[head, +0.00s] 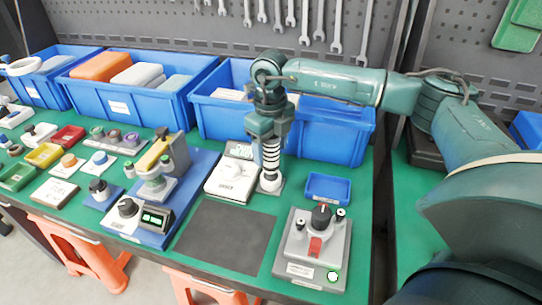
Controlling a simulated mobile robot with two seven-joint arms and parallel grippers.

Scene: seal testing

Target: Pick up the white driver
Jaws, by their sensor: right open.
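A slim upright tool with black and white bands (270,157) stands on a small grey base right of the white device; it may be the white driver, but I cannot be sure. My right gripper (268,128) comes down from above at its top end. The gripper is open, pointing down. Its fingers are small and partly merge with the tool's upper part, so I cannot tell whether they touch it. My left gripper is not in view.
Blue bins (325,150) line the back. A white device (232,180) stands close left of the banded tool. A blue tray (328,188) and a grey knob unit (312,250) are to the right. A dark mat (225,240) in front is bare. Test fixtures (160,185) stand left.

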